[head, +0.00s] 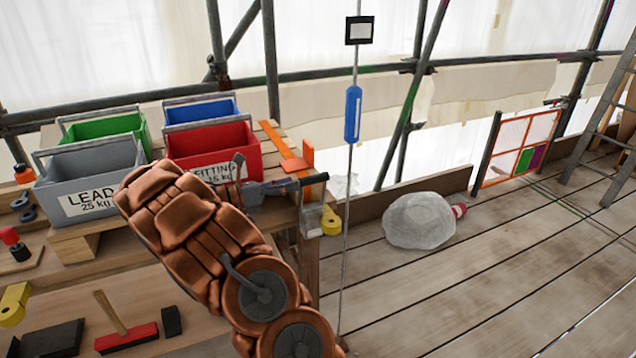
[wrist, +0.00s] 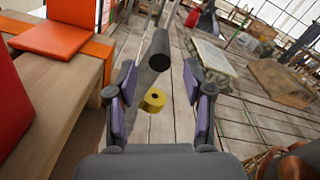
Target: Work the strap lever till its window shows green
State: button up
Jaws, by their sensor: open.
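An orange strap (head: 285,147) runs across the bench top to its right edge, where an upright orange piece (head: 307,160) stands. The orange also shows at the left of the wrist view (wrist: 62,38). My gripper (head: 284,187) is beside this bench edge; in the wrist view its two purple-padded fingers are apart (wrist: 160,78). A black cylinder (wrist: 160,50) shows beyond and between the fingertips, with nothing visibly gripped. I cannot tell whether it is the strap lever's handle. The lever is not clearly made out, partly behind my gripper, and no window colour can be read.
A yellow roll (head: 330,221) hangs by the bench edge and shows between the fingers (wrist: 153,100). A red bin (head: 211,140) and a grey bin (head: 92,180) stand on the bench. A thin vertical line with a blue weight (head: 353,114) hangs close right. Plank floor is open beyond.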

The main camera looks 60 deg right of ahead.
aim_at(317, 178)
jog(key=x, duration=0.8)
jog(key=shift+s+d, duration=0.25)
jog(key=shift+s, duration=0.05)
grip_shut()
dwell(0.3)
